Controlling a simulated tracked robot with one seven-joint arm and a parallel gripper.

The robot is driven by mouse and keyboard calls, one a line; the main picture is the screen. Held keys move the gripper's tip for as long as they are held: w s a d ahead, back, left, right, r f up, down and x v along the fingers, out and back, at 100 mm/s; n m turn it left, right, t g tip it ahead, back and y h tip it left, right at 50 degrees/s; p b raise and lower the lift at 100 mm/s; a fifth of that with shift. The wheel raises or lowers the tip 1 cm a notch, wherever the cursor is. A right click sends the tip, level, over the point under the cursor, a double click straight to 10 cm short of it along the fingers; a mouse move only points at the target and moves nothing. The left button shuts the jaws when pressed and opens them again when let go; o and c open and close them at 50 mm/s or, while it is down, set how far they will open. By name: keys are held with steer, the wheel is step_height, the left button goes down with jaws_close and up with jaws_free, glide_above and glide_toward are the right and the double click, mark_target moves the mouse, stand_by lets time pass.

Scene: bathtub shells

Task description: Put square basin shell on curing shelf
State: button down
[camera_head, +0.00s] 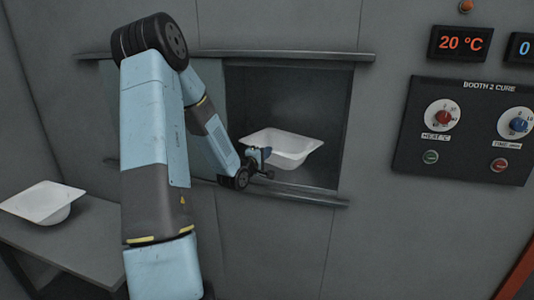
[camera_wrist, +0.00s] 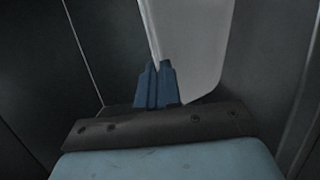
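A white basin shell (camera_head: 284,147) with a roughly four-sided rim is inside the open wall recess. My gripper (camera_head: 264,153) reaches into the recess from the left and is at the basin's near left rim. In the wrist view the blue fingers (camera_wrist: 155,85) are close together with the basin's white wall (camera_wrist: 190,45) rising from between them. The recess floor (camera_head: 310,187), which looks like the curing shelf, lies below the basin. I cannot tell whether the basin touches it.
A second white basin (camera_head: 42,203) sits on a grey table (camera_head: 85,240) at the left. A control panel (camera_head: 465,130) labelled "BOOTH 2 CURE" is on the right wall, below a display (camera_head: 460,43) reading 20 °C.

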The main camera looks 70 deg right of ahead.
steer(key=c, duration=1.3)
jaws_free()
steer(key=shift+c, duration=0.2)
steer(key=v, duration=1.2)
steer(key=shift+r, duration=0.1)
